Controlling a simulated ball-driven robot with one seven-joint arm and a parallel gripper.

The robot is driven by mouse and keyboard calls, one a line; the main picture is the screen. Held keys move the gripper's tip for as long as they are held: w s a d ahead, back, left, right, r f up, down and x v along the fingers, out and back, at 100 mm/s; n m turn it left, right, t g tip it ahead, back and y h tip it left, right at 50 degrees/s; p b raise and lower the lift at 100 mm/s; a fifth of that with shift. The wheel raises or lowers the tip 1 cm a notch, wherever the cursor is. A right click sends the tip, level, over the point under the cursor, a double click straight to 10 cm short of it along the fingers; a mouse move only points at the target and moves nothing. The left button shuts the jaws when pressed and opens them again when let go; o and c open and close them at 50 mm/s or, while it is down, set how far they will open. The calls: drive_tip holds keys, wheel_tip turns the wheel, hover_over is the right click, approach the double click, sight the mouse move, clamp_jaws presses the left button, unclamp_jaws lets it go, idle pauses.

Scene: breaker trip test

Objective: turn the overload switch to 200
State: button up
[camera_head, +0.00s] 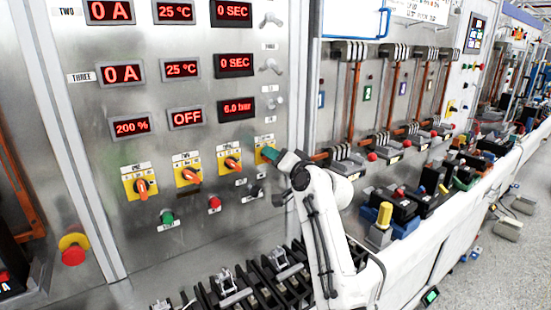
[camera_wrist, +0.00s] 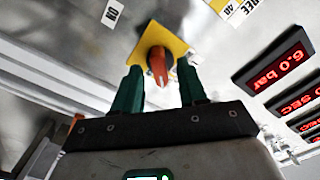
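In the head view, a row of yellow plates with orange rotary knobs runs across the grey panel. Three knobs show plainly: left (camera_head: 142,188), middle (camera_head: 190,176) and right (camera_head: 231,163). A fourth yellow plate (camera_head: 262,156) is partly hidden by my gripper (camera_head: 272,153). The small labels are too blurred to tell which is the overload switch. A red display (camera_head: 131,126) reads 200 %. In the wrist view, an orange knob (camera_wrist: 158,64) on a yellow plate (camera_wrist: 163,40) lies between my green fingertips (camera_wrist: 160,68). The fingers are apart, with gaps on both sides of the knob.
Green (camera_head: 167,216) and red (camera_head: 214,203) push buttons and a black knob (camera_head: 257,191) sit below the row. A red emergency button (camera_head: 74,253) is at lower left. Black breaker units (camera_head: 270,275) stand below the panel, close to my arm.

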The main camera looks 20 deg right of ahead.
drive_tip(key=b+v, duration=0.1)
drive_tip(key=v, duration=0.9)
drive_tip(key=shift+s+d+b, duration=0.15)
drive_tip(key=shift+s+b, duration=0.25)
idle(0.4)
